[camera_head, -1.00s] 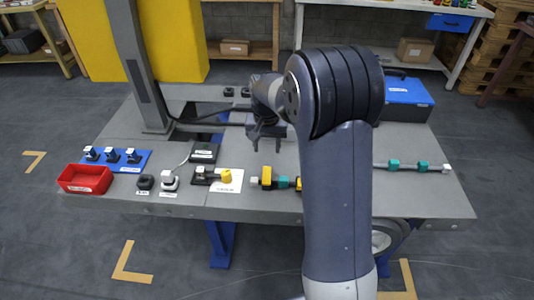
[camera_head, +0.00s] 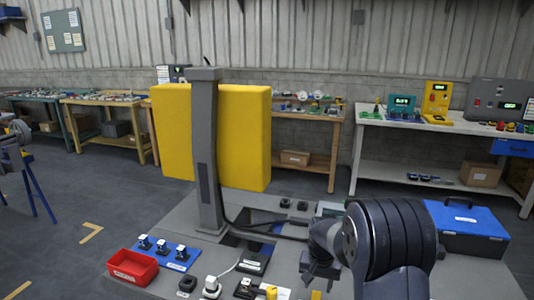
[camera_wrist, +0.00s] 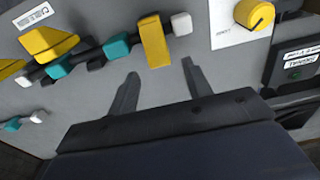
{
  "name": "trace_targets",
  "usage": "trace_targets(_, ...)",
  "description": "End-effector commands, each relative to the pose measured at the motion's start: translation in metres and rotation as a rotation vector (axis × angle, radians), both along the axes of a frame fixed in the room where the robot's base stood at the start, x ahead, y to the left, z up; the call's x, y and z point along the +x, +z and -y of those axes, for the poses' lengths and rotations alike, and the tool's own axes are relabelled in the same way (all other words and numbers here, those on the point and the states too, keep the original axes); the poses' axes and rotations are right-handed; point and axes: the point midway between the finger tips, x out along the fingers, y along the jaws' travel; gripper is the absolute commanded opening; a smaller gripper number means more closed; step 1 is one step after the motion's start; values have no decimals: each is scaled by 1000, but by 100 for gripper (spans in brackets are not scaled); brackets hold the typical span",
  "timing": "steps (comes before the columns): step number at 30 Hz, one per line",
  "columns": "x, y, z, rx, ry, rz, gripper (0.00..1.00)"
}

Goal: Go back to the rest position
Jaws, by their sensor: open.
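My gripper (camera_head: 318,272) hangs over the grey worktable (camera_head: 165,216) at the end of my folded arm. In the wrist view my gripper (camera_wrist: 160,85) has its two fingers spread apart with nothing between them. Just beyond the fingertips lies a row of yellow and teal blocks, with a yellow block (camera_wrist: 154,42), a teal block (camera_wrist: 117,47) and a white end piece (camera_wrist: 181,23). A yellow knob (camera_wrist: 254,13) sits on a white card to the right. My arm hides part of the table in the head view.
A grey post (camera_head: 206,150) rises from the table before a yellow panel (camera_head: 243,135). A red bin (camera_head: 132,266) and a blue pad with several black-and-white parts (camera_head: 182,253) are at the left. A blue case (camera_head: 466,226) stands at the right. Benches line the back wall.

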Motion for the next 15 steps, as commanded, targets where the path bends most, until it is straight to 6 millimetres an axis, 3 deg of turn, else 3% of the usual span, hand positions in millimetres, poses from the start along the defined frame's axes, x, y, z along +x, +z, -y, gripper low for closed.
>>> trace_targets(6, 2, -35, 1, 0, 0, -2, 47)
trace_targets(15, 1, -30, 0, -13, 0, 37, 47)
